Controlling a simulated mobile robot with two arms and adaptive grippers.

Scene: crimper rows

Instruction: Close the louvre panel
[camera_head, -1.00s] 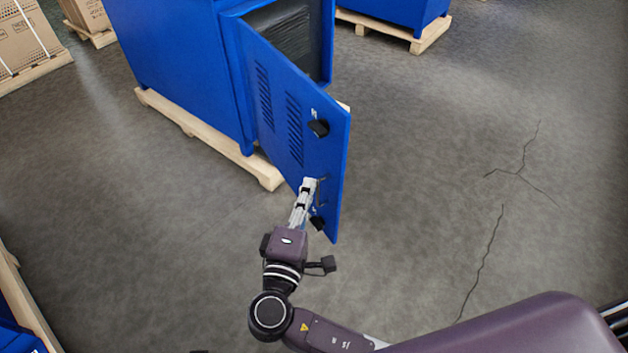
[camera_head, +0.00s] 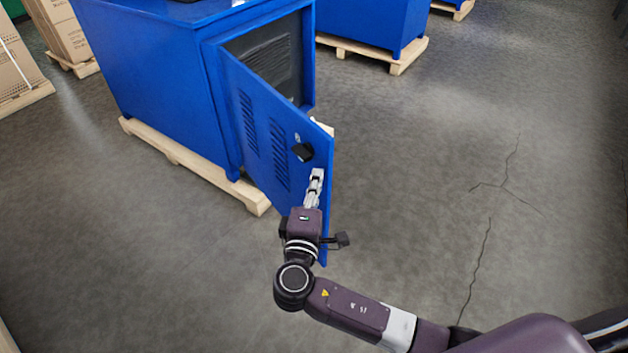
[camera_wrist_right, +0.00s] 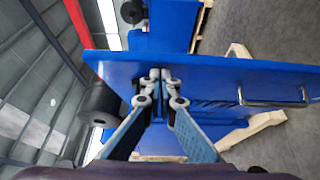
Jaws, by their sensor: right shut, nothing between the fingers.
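The louvre panel (camera_head: 262,141) is a blue door with slotted vents, standing ajar on the blue cabinet (camera_head: 160,95); the dark inside shows behind it. A black knob (camera_head: 302,152) sits near its free edge. My right gripper (camera_head: 317,173) is shut and empty at the panel near that edge, just below the knob. In the right wrist view the closed fingertips (camera_wrist_right: 161,76) overlap the panel (camera_wrist_right: 215,78); I cannot tell whether they touch it. A metal handle (camera_wrist_right: 275,102) is to their right, the knob (camera_wrist_right: 98,103) to their left. My left gripper is not in view.
The cabinet stands on a wooden pallet (camera_head: 190,163). Another blue cabinet (camera_head: 365,25) on a pallet is behind it. Cardboard boxes (camera_head: 62,30) stand at the far left. The cracked grey floor (camera_head: 440,190) right of the panel is clear.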

